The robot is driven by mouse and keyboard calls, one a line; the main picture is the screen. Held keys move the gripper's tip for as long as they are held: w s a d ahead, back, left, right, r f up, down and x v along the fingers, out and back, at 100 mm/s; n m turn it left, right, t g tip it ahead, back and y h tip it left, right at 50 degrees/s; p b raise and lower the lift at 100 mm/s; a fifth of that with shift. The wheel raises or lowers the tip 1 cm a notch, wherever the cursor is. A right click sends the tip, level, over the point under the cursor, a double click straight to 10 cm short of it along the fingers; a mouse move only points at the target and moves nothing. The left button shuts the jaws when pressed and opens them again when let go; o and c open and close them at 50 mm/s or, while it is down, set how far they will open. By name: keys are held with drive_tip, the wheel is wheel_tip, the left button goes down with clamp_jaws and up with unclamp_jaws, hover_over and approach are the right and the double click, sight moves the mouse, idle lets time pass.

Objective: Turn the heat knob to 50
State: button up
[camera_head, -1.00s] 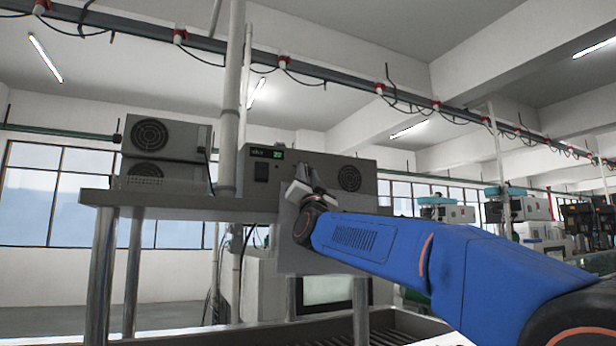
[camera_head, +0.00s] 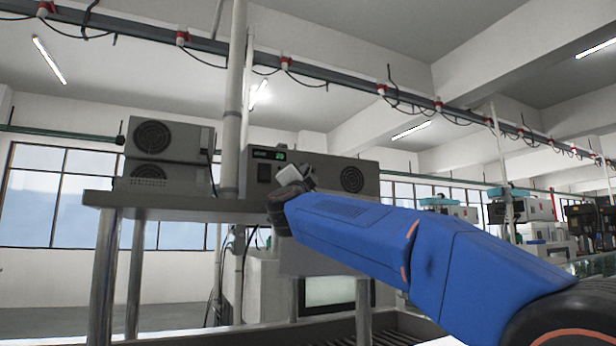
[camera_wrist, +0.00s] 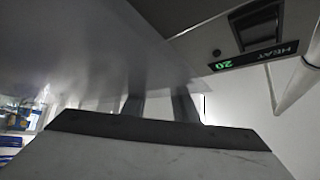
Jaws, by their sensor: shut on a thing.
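The grey control box (camera_head: 330,166) stands on the shelf with a dark display (camera_head: 268,155) showing green digits on its front. In the wrist view the display (camera_wrist: 246,59) appears turned over and reads HEAT with a green 20. My gripper (camera_head: 299,178) is at the front of the box, right of a black switch (camera_head: 264,173). Its fingers, seen in the wrist view (camera_wrist: 160,106), are shut against the panel. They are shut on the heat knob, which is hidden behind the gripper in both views.
A round fan grille (camera_head: 352,180) is on the box to the right of my gripper. A second grey unit with fans (camera_head: 165,153) stands on the left of the shelf (camera_head: 170,202). A vertical pipe (camera_head: 232,110) rises between them.

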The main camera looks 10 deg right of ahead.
idle(0.3)
drive_tip(key=o, duration=1.1)
drive_tip(key=shift+c, duration=0.2)
drive_tip(key=v, duration=1.7)
drive_tip(key=shift+f, duration=0.15)
drive_tip(key=shift+s+a, duration=0.1)
